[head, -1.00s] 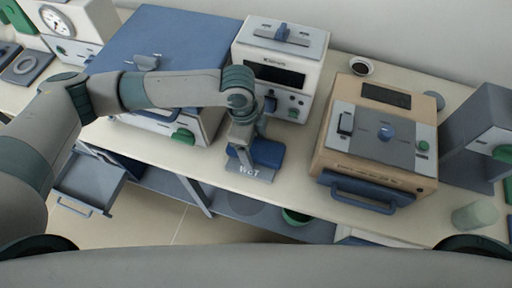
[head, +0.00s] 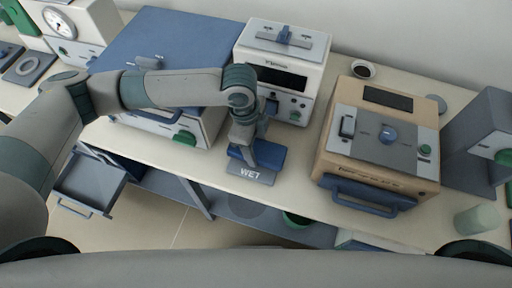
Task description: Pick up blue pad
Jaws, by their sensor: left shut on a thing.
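The blue pad (head: 269,156) lies at the front of the bench, just behind a grey plate marked "WET" (head: 251,174). My left gripper (head: 244,149) reaches down over the pad's left part and is shut on it. The fingertips are small and partly hidden by the wrist, and I cannot tell whether the pad is clear of the surface. My right gripper is not in view.
A small white furnace (head: 283,60) stands behind the pad, a large blue-topped furnace (head: 170,45) to the left, and a tan furnace (head: 383,140) to the right. An open grey drawer (head: 90,182) juts out below the bench at left.

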